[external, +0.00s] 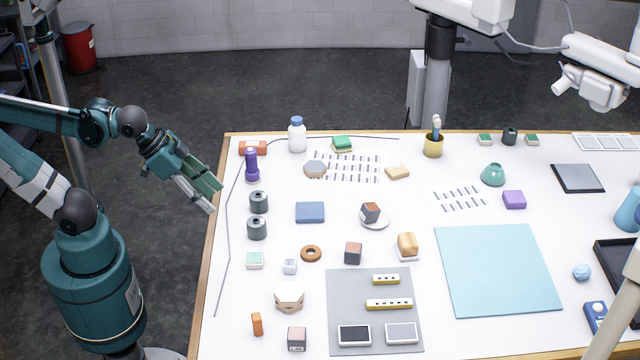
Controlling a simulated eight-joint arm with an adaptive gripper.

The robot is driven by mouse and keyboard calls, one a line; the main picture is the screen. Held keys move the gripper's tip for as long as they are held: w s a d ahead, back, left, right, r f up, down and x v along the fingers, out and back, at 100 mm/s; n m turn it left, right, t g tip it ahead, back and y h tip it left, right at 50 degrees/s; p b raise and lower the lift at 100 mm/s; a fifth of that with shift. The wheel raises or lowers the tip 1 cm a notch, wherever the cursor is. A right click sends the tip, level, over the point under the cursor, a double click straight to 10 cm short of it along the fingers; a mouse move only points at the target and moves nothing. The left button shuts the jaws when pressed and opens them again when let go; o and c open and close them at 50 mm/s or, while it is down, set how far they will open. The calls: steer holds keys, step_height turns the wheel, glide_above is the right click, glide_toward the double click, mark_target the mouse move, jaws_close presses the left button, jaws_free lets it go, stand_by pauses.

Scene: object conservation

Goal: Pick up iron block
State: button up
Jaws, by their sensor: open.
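No block can be identified for certain as the iron block at this size. A dark block with a brownish face (353,253) sits on the white table left of centre. A similar dark block (370,211) rests on a small white dish (377,226). A third block with a small label (297,339) stands near the front edge, and a small light grey block (290,266) lies left of centre. My gripper (215,198) is open and empty at the table's left edge, apart from all blocks.
Dark cylinders (258,203), a purple upright object (252,165) and a white bottle (297,135) stand at the left. A grey mat (345,300) holds bars and framed plates. A blue mat (497,270) is bare. A thin cable (229,255) runs along the left side.

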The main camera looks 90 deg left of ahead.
steer(key=w+a+r+n+p, duration=0.1)
steer(key=w+r, duration=0.1)
steer(key=w, duration=0.4)
steer(key=w+a+r+p, duration=0.1)
steer(key=w+r+p, duration=0.15)
steer(key=w, duration=0.35)
steer(key=n+g+y+p, duration=0.3)
steer(key=p, duration=0.3)
glide_above(370, 208)
steer(key=s+d, duration=0.2)
step_height(370, 208, down, 13)
steer(key=shift+s+a, duration=0.15)
steer(key=shift+a, duration=0.1)
steer(key=shift+w+a+f, duration=0.15)
steer(key=shift+w+f, duration=0.1)
steer(key=shift+f, duration=0.2)
steer(key=shift+w+a+f, duration=0.15)
steer(key=shift+w+f, duration=0.05)
steer(key=shift+f, duration=0.45)
